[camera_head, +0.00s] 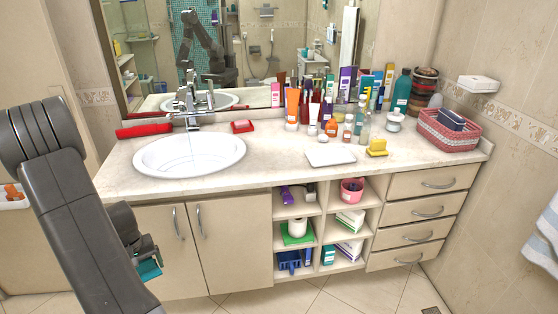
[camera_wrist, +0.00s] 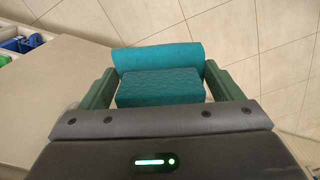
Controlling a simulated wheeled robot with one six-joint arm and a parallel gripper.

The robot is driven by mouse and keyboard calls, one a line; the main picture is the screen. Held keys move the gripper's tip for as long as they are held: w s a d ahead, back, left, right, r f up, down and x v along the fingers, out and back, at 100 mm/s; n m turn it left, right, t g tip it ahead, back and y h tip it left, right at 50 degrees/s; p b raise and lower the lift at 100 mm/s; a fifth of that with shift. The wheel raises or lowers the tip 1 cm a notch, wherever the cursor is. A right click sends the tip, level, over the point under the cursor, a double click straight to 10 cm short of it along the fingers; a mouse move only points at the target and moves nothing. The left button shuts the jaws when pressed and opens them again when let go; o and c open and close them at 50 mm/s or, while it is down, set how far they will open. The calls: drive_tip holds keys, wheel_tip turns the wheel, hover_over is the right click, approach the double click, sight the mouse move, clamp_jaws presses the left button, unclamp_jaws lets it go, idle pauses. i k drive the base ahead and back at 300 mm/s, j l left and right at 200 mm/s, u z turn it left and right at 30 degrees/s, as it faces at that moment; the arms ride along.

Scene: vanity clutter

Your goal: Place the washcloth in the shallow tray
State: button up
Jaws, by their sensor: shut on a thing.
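A teal folded washcloth (camera_wrist: 158,88) is held between the two green fingers of my gripper (camera_wrist: 157,90) in the wrist view. In the head view my gripper (camera_head: 146,260) is low at the left, in front of the cabinet doors, with a bit of the teal washcloth (camera_head: 149,269) showing. My arm hides part of it there. A shallow white tray (camera_head: 330,157) lies flat on the counter right of the sink, and its surface looks empty. The gripper is well below and to the left of the tray.
Bottles (camera_head: 292,105) crowd behind the tray, with a yellow item (camera_head: 377,147) just right of it. A sink (camera_head: 190,155) with a faucet is to its left. The counter (camera_head: 265,172) is clear between sink and tray. A pink basket (camera_head: 447,136) stands far right.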

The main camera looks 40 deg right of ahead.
sight(330, 156)
drive_tip(key=k+z, duration=0.1)
drive_tip(key=z, duration=1)
